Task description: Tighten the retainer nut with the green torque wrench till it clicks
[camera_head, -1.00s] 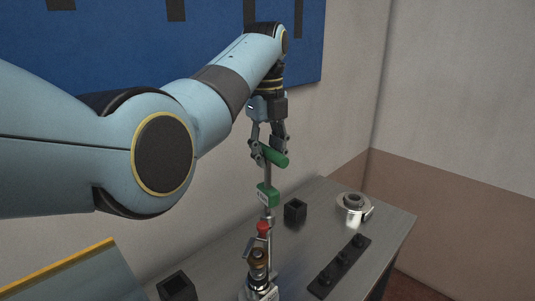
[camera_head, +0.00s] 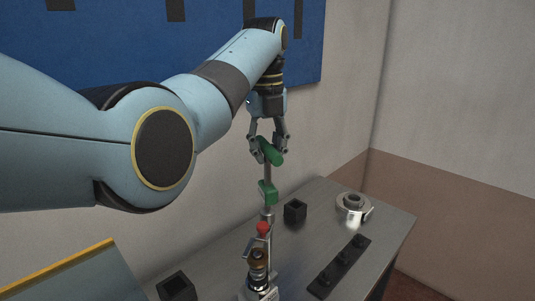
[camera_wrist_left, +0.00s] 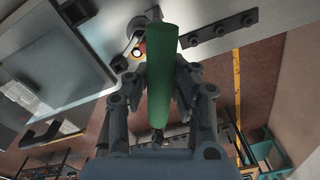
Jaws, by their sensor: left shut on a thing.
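The green torque wrench (camera_head: 267,192) stands about upright over the bench, with a green T-handle on top, a thin grey shaft and a green block lower on the shaft. My left gripper (camera_head: 269,148) points down and is shut on the handle. In the left wrist view the handle (camera_wrist_left: 161,75) lies between the fingers of the left gripper (camera_wrist_left: 160,85). The wrench's lower end meets the top of a fitting by a red knob (camera_head: 263,228). I cannot make out the retainer nut there. My right gripper is out of view.
On the grey bench (camera_head: 325,225) stand a black open box (camera_head: 295,210), a round metal part (camera_head: 353,206), a black strip with knobs (camera_head: 341,267) and another black box (camera_head: 176,287). A brown-and-silver assembly (camera_head: 257,262) stands at the front. A blue board hangs behind.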

